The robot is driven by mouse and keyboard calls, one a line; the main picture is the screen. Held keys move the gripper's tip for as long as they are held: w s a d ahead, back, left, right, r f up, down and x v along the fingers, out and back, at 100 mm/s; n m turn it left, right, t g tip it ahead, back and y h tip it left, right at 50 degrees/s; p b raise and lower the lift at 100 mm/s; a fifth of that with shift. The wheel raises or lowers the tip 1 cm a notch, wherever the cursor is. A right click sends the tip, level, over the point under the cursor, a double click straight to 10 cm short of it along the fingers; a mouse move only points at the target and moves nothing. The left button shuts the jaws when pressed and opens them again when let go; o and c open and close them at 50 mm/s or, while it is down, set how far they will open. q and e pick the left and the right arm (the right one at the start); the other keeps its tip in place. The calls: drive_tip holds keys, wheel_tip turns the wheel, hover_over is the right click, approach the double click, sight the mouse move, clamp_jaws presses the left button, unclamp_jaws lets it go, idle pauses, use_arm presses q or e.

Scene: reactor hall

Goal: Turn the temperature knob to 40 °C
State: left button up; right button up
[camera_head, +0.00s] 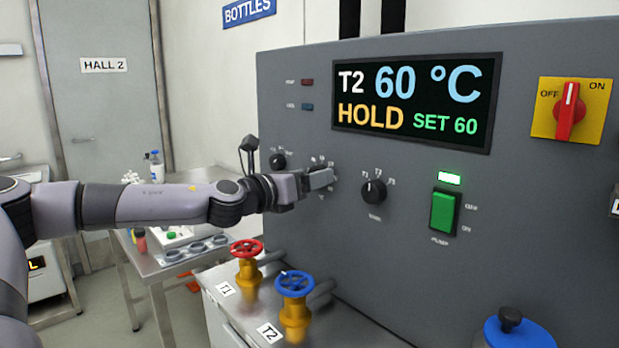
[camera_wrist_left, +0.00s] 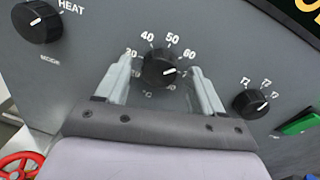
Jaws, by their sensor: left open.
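The temperature knob (camera_wrist_left: 160,68) is a round black dial with a white pointer line, on the grey panel. In the left wrist view, numbers including 40, 50 and 60 arc around it, and the pointer points to the right, near the 60 side. My left gripper (camera_wrist_left: 160,74) is open, one finger on each side of the knob; I cannot tell whether they touch it. In the head view my left gripper (camera_head: 322,180) hides most of the knob. The display (camera_head: 418,102) reads T2 60 °C, HOLD, SET 60. My right gripper is not in view.
A mode knob (camera_wrist_left: 37,20) sits left of the temperature knob, and a selector knob (camera_head: 374,191) sits right. A green pump switch (camera_head: 444,212) and a red OFF/ON switch (camera_head: 570,112) are further right. Red (camera_head: 246,248) and blue (camera_head: 294,284) valve wheels stand below.

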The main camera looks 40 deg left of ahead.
use_arm(q)
drive_tip(key=c, duration=1.1)
drive_tip(key=shift+o, duration=0.2)
drive_tip(key=shift+n, duration=0.3)
drive_tip(key=n, duration=0.8)
drive_tip(key=n+h+b, duration=0.1)
drive_tip(key=n, duration=0.7)
drive_tip(key=shift+a+r+g, duration=0.15)
drive_tip(key=shift+a+g, duration=0.05)
drive_tip(key=shift+g, duration=0.2)
drive_tip(key=shift+n, duration=0.3)
